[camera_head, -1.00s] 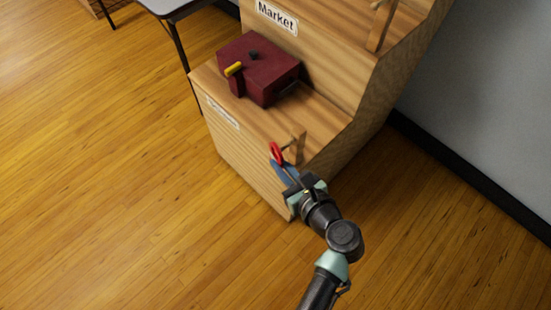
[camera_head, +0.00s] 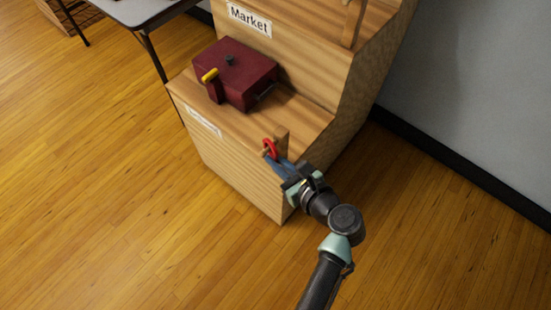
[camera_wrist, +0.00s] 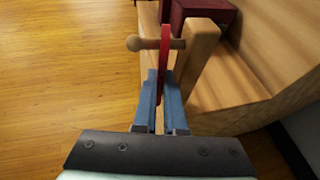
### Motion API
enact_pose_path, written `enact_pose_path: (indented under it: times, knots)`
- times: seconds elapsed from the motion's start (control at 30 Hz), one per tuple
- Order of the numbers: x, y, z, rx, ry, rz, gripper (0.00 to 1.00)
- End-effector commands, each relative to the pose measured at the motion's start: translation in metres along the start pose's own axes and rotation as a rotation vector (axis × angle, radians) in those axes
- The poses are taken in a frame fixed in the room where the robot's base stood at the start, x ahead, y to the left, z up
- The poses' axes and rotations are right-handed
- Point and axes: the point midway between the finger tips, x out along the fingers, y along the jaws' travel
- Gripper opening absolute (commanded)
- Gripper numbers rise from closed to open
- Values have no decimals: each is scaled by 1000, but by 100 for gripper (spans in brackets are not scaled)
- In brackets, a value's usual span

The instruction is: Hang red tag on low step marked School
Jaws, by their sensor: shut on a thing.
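The red tag (camera_head: 270,148) is a ring-like piece held at the tips of my gripper (camera_head: 279,164) by the low step's front right corner. In the wrist view my gripper (camera_wrist: 160,98) is shut on the lower part of the tag (camera_wrist: 165,58), seen edge-on. A wooden peg with a round knob (camera_wrist: 134,43) shows on both sides of the tag and seems to pass through it. The peg comes from an upright wooden post (camera_wrist: 200,58) just right of the tag. The low step (camera_head: 300,117) carries a white label (camera_head: 203,121), too small to read.
A dark red box (camera_head: 235,75) with a yellow handle sits on the low step. A higher step marked Market (camera_head: 249,19) rises behind, with another post (camera_head: 352,22). A grey table (camera_head: 145,8) stands at upper left. The floor to the left is clear.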

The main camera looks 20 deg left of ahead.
Motion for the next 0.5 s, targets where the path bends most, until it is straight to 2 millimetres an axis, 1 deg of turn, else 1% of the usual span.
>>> enact_pose_path:
  times: [0.37,0.4,0.47,0.5]
  knots:
    - [0,0,0,0,0,0,0]
    - [0,0,0,0,0,0,16]
    - [0,0,0,0,0,0,26]
    - [0,0,0,0,0,0,34]
